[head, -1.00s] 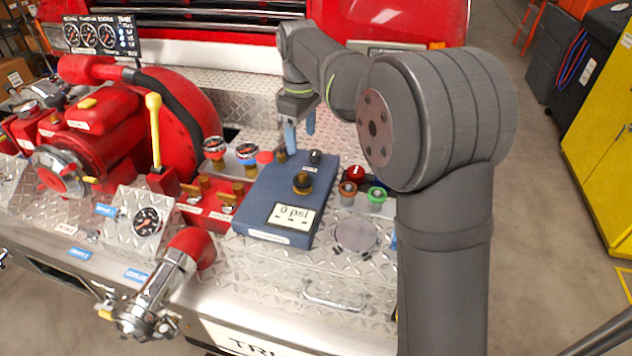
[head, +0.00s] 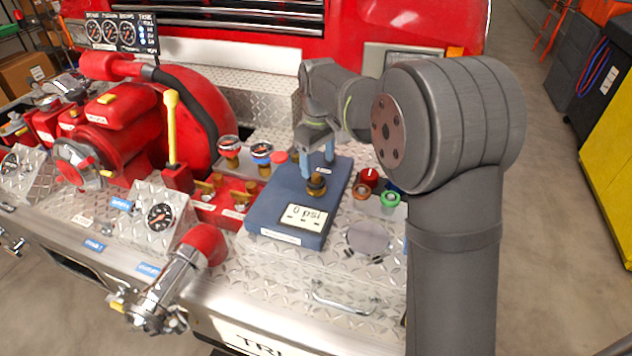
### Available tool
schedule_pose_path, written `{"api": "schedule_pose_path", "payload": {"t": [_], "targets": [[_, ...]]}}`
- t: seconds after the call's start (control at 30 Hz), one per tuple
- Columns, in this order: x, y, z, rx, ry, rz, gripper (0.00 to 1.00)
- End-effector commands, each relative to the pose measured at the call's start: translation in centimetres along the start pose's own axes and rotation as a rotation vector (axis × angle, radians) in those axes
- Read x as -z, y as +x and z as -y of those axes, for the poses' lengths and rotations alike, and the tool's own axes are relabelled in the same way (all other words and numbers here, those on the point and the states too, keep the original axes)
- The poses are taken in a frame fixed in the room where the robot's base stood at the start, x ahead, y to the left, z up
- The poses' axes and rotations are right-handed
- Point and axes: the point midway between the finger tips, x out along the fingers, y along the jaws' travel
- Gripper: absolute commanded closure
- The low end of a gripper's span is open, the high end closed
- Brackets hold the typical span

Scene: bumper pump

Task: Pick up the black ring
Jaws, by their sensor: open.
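The blue box (head: 268,213) with a "0 psi" display (head: 305,217) sits on the diamond-plate deck. On it stands a brass fitting (head: 316,190) with a dark band around its upper part, which looks like the black ring (head: 317,180); it is too small to be sure. My gripper (head: 318,168) points down over the box, at and just behind the fitting. Its two blue fingers are apart with nothing seen between them. The left finger overlaps the fitting's upper left edge in the picture; I cannot tell whether they touch.
Red and green-topped fittings (head: 390,198) stand right of the box. Gauge-topped fittings (head: 261,153) and brass valves on a red block (head: 222,205) stand left. A yellow lever (head: 171,125) rises farther left. The front deck has a round plate (head: 368,240) and a handle.

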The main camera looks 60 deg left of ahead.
Motion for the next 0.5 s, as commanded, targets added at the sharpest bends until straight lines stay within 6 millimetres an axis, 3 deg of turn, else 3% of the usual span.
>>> {"api": "schedule_pose_path", "payload": {"t": [0.3, 0.5], "targets": [[0.0, 4.3, 0.3, 0.002, 0.000, 0.002, 0.33], [0.0, 5.2, 0.2, 0.000, 0.000, 0.000, 0.33]]}}
